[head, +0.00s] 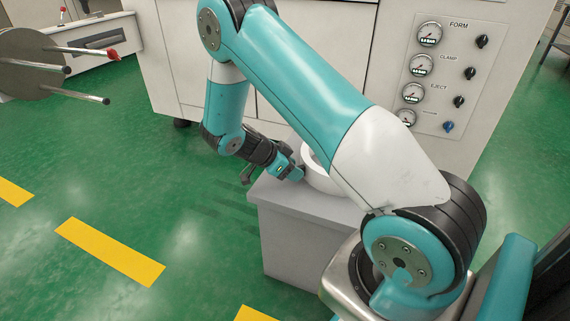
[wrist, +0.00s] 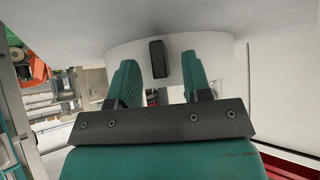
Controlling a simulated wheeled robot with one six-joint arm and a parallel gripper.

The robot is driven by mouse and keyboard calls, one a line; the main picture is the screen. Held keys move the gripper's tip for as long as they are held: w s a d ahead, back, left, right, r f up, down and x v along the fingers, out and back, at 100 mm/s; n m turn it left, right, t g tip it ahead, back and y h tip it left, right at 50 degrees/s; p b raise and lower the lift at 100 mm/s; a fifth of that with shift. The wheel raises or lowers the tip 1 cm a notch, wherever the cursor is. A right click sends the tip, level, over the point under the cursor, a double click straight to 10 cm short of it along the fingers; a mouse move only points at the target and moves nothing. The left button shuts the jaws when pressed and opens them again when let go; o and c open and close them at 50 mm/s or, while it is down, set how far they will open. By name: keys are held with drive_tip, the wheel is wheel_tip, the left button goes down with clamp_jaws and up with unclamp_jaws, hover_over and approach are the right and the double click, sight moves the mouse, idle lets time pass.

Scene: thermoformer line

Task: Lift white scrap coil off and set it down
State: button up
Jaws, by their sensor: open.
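The white scrap coil (head: 318,172) rests on top of a grey pedestal (head: 285,220) in the head view, partly hidden behind my arm. In the wrist view its curved white side (wrist: 207,52) is close ahead, with a small black block (wrist: 158,60) on it. My gripper (head: 296,173) is at the coil's left side, at about the height of the pedestal top. In the wrist view my gripper (wrist: 160,66) is open, its fingers on either side of the black block with gaps showing. Whether the fingertips touch the coil's side, I cannot tell.
A large machine cabinet with a gauge panel (head: 450,75) stands behind the pedestal. A grey disc (head: 30,62) with projecting rods, one red-tipped, is at the upper left. The green floor (head: 110,180) with yellow stripes is clear left of the pedestal.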

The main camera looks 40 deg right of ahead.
drive_tip(key=p+v, duration=0.4)
drive_tip(key=v, duration=1.3)
drive_tip(key=shift+a+r+p, duration=0.15)
drive_tip(key=shift+p, duration=0.2)
drive_tip(key=s+a+r+n+t+y, duration=0.3)
drive_tip(key=s+a+r+n+y, duration=0.35)
drive_tip(key=a+r+n, duration=0.6)
drive_tip(key=s+a+r+n+y, duration=0.2)
drive_tip(key=s+a+n+y, duration=0.15)
drive_tip(key=s+n, duration=0.5)
drive_tip(key=s+a+r+n+y, duration=0.2)
drive_tip(key=s+a+n, duration=0.2)
drive_tip(key=s+n, duration=0.45)
wheel_tip(320, 180, up, 31)
drive_tip(key=p, duration=3.1)
drive_tip(key=shift+s+r+t+y, duration=0.15)
drive_tip(key=shift+s+t+y, duration=0.15)
drive_tip(key=shift+s, duration=0.05)
